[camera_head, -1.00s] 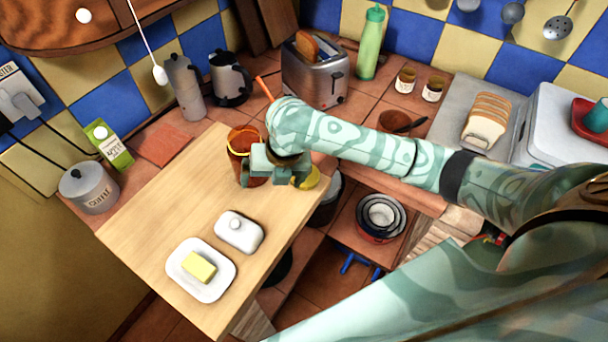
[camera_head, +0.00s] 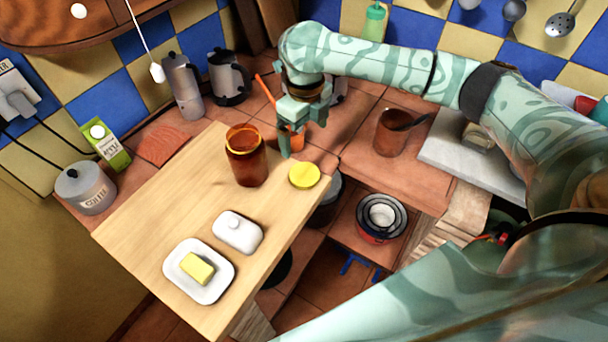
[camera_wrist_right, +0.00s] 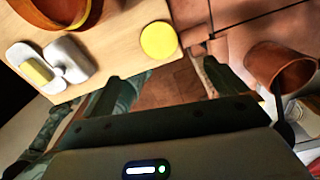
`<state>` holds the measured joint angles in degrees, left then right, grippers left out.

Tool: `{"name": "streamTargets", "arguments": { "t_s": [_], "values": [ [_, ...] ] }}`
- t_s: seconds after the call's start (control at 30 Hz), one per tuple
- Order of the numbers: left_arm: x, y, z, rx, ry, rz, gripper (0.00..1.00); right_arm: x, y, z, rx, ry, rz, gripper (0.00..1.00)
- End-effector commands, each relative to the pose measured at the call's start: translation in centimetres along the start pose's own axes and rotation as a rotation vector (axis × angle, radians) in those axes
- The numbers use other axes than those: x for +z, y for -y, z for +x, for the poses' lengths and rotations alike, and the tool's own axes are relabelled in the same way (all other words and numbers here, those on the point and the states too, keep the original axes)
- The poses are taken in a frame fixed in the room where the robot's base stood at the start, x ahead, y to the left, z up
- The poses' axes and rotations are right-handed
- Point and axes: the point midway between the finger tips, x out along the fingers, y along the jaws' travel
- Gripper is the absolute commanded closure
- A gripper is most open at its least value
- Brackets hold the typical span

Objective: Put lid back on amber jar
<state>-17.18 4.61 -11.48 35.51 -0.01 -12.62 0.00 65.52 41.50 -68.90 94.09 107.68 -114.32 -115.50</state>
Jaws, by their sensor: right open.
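My right gripper (camera_head: 303,150) is open and empty, pointing down just behind the lid and beyond the board's edge. In the right wrist view its fingers (camera_wrist_right: 168,78) are spread, with tiles between them.
A white butter dish (camera_head: 222,283) with butter and its white cover (camera_head: 237,232) sit at the board's front. A brown pot (camera_head: 391,135) with a spoon stands right of my gripper. Nested bowls (camera_head: 381,218) sit lower right. A coffee tin (camera_head: 86,188) stands left.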

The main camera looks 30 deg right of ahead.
Motion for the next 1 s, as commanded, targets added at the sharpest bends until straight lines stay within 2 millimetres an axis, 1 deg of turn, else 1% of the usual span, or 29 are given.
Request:
{"name": "streamTargets", "arguments": {
  "t_s": [0.03, 0.1, 0.2, 0.33, 0.4, 0.5, 0.83, 0.93, 1.0],
  "values": [
    [0.2, -0.1, 0.8, 0.001, 0.004, 0.0, 0.64, -0.1, 0.0, 1.7, 0.002, -0.006, 0.0, 0.03],
    [0.4, -0.1, 1.4, 0.003, 0.007, 0.0, 0.64, -0.1, -0.1, 3.3, 0.003, -0.005, 0.001, 0.03],
    [0.6, -0.2, 2.1, 0.004, 0.011, 0.0, 0.64, -0.1, -0.1, 5.4, 0.003, -0.005, 0.0, 0.03],
    [0.8, -0.3, 2.8, 0.005, 0.015, 0.0, 0.64, 0.0, -0.1, 7.4, 0.002, -0.003, 0.0, 0.03],
    [0.9, -0.3, 3.0, 0.006, 0.016, 0.0, 0.64, 0.0, -0.1, 8.0, 0.002, -0.002, 0.0, 0.03],
    [0.9, -0.3, 3.1, 0.006, 0.016, 0.0, 0.64, 0.0, -0.1, 8.3, 0.0, 0.0, 0.0, 0.03],
    [0.9, -0.3, 3.0, 0.006, 0.016, 0.0, 0.64, 0.0, -0.1, 8.3, 0.0, 0.0, 0.0, 0.03],
    [1.0, -0.4, 3.4, 0.006, 0.018, 0.0, 0.64, -0.1, -0.1, 9.1, 0.001, -0.002, 0.0, 0.03],
    [1.1, -0.4, 3.8, 0.007, 0.02, 0.0, 0.64, -0.1, -0.1, 10.0, 0.003, -0.003, 0.0, 0.03]
  ]
}}
